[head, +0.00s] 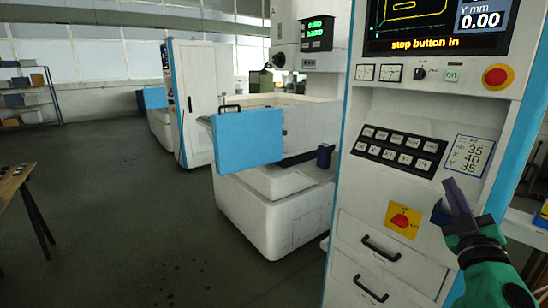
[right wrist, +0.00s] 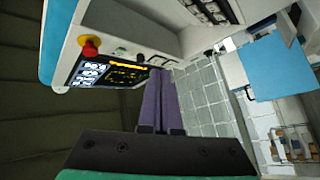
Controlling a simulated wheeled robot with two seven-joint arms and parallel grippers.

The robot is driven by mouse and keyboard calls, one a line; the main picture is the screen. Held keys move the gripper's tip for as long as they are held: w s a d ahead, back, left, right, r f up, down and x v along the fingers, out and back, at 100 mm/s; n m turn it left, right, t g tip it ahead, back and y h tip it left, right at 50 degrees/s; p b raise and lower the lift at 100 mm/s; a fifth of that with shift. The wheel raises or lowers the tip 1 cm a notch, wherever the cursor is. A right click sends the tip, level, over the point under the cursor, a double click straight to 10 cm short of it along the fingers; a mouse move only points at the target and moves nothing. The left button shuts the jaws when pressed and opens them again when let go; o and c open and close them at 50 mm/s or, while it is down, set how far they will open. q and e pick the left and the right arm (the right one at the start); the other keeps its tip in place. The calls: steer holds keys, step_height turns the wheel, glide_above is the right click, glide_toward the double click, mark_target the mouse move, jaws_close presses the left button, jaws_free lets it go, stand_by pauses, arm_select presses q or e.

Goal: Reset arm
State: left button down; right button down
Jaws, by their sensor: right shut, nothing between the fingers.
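My right gripper (head: 457,197) is at the lower right of the head view, in front of the control cabinet (head: 345,220). Its purple fingers are together, with nothing between them. They also show shut in the right wrist view (right wrist: 161,85). The green and black right arm comes in from the lower right. My left gripper is not in view.
The cabinet carries a screen (head: 419,20) reading "stop button in", a red stop button (head: 496,77), a black keypad (head: 395,146) and two drawer handles (head: 381,248). A machine with a blue door (head: 247,138) stands behind. A wooden table (head: 12,182) is at left. Open floor lies between.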

steer(key=s+f+m+g, duration=0.3)
steer(key=f+g, duration=0.2)
steer(key=f, duration=0.7)
steer(key=s+f+m+g, duration=0.3)
steer(key=f+g, duration=0.2)
steer(key=f, duration=0.6)
steer(key=s+a+f+n+g+y, duration=0.2)
steer(key=s+a+f+g+y, duration=0.5)
steer(key=s+a+f, duration=0.85)
step_height(320, 180, down, 18)
steer(key=g+h, duration=0.1)
steer(key=g, duration=0.1)
steer(key=s+d+f+g, duration=0.1)
steer(key=s+d+f, duration=0.1)
steer(key=s+f, duration=0.7)
steer(key=s+d+f, duration=0.1)
steer(key=s+f, duration=0.8)
steer(key=f, duration=0.1)
steer(key=shift+s+d+f+n+g+h+p, duration=0.3)
steer(key=shift+s+d+f+g, duration=0.05)
steer(key=shift+g, duration=0.05)
steer(key=shift+s, duration=0.1)
